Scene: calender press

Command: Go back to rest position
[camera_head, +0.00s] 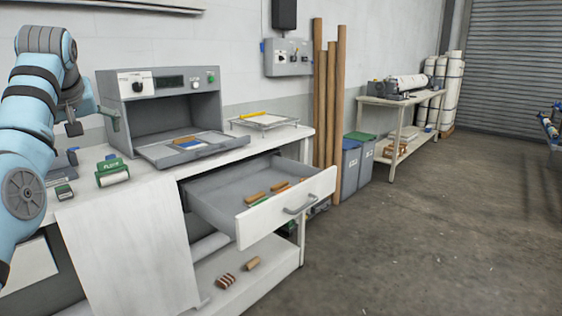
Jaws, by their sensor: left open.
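My left arm comes in along the left edge, bent upward. Its gripper (73,120) is above the left part of the white workbench (230,148), left of the grey press machine (150,118). It is open, seen small and partly behind the arm, with nothing visible in it. It looks apart from the bench. My right gripper is not in view.
The machine's front flap (160,152) is down. A drawer (285,210) stands pulled out, with several brown blocks inside. A green-topped device (112,172) sits near the arm. A white sheet (130,235) hangs off the bench front. Floor at right is clear.

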